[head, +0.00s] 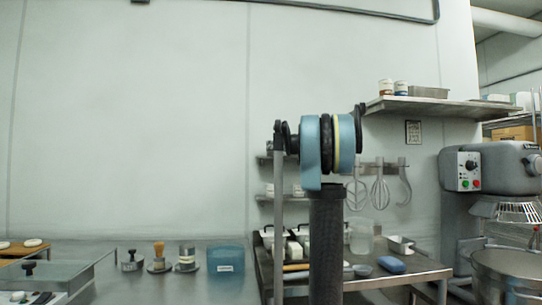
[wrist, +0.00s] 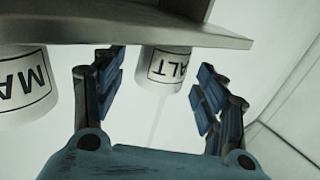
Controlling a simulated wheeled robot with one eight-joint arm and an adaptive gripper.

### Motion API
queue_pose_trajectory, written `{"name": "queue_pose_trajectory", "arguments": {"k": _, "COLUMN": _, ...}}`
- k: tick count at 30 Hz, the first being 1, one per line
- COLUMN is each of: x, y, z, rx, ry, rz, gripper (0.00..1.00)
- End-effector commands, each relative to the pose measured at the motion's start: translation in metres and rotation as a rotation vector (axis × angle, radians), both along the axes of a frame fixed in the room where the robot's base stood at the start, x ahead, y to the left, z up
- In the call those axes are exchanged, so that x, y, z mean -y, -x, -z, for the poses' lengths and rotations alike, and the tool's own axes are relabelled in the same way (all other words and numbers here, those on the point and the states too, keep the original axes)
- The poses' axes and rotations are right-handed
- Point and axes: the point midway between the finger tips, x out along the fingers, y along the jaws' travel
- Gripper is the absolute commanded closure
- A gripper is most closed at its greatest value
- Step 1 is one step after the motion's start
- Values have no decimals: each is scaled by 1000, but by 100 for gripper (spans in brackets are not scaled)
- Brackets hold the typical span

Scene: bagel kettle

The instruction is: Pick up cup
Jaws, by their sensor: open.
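In the wrist view, which appears upside down, a white cup-like container (wrist: 163,70) with a black-framed label reading "ALT" shows between my gripper's fingertips (wrist: 161,62). My gripper is open, with a blue-padded finger on each side of the container and gaps to both. Whether the fingers reach around it or are still short of it cannot be told. A second white container (wrist: 24,84) with a label reading "MA" is outside the left finger. Both rest against a grey shelf (wrist: 120,32). In the head view my arm hides my gripper.
In the head view, a wall shelf (head: 425,105) holds two small jars (head: 393,88) and a metal pan (head: 428,92). A mixer (head: 495,170) stands at the right. A blue box (head: 226,259) stands on the counter (head: 150,285). A table (head: 385,279) holds several containers. The wall at left is clear.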

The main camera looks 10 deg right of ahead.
Motion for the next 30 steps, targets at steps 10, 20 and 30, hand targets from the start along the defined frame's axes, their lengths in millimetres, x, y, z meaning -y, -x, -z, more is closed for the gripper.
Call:
{"name": "queue_pose_trajectory", "arguments": {"k": 10, "x": -22, "y": -31, "z": 0, "rx": 0, "ry": 0, "rz": 0, "gripper": 34}}
{"name": "queue_pose_trajectory", "arguments": {"k": 20, "x": -22, "y": -31, "z": 1, "rx": 0, "ry": 0, "rz": -1, "gripper": 70}}
{"name": "queue_pose_trajectory", "arguments": {"k": 30, "x": -23, "y": -30, "z": 0, "rx": 0, "ry": 0, "rz": -2, "gripper": 80}}
